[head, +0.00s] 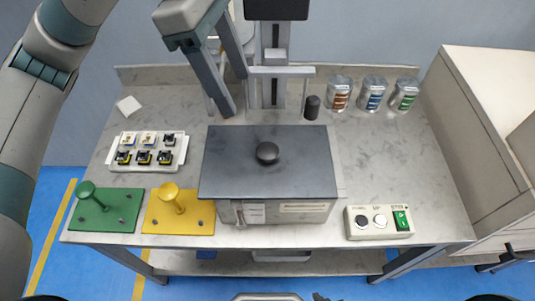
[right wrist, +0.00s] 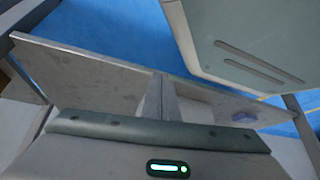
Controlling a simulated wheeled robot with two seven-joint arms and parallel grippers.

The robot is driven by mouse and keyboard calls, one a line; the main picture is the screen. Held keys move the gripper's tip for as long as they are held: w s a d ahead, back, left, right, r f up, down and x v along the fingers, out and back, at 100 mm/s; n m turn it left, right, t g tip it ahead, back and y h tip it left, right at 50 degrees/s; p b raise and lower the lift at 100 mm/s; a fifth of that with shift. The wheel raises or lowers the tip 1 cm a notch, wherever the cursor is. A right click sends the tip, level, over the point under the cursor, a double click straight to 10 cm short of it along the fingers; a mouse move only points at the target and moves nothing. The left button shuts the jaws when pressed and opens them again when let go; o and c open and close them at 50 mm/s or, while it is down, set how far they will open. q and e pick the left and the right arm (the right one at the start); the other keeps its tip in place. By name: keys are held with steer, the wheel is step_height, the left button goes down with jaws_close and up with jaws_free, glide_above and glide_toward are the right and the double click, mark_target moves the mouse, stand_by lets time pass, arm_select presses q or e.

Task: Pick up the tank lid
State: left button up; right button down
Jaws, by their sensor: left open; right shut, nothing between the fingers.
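The tank lid (head: 230,175) is a dark grey flat plate with a round black knob (head: 267,152) in its middle. It lies on the pale grey tank (head: 275,213) at the middle front of the table. My left gripper (head: 236,92) is open and empty, above the back of the table, behind and left of the lid and apart from it. My right gripper (right wrist: 160,98) shows in the right wrist view, shut and empty, away from the lid. The lid is not in the right wrist view.
A white tray (head: 125,166) of small parts, a green plate (head: 88,220) and a yellow plate (head: 190,222) with knobs are left. Several cans (head: 373,94) stand at back right. A button box (head: 362,233) is front right. A vertical machine stands behind the tank.

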stand_by(0.3)
arm_select(q)
steer(key=p, duration=0.4)
glide_above(268, 155)
steer(key=a, duration=0.3)
steer(key=f, duration=0.8)
steer(key=w+f, duration=0.1)
steer(key=f, duration=0.2)
steer(key=shift+d+f, duration=0.2)
steer(key=shift+f, duration=0.2)
arm_select(e)
steer(key=s+d+f+g, duration=0.1)
steer(key=s+d, duration=0.1)
steer(key=s, duration=0.4)
steer(key=s+d+f+g+h, duration=0.1)
steer(key=s+d+g, duration=0.1)
steer(key=s, duration=0.4)
steer(key=shift+d+f, duration=0.15)
steer(key=shift+d, duration=0.3)
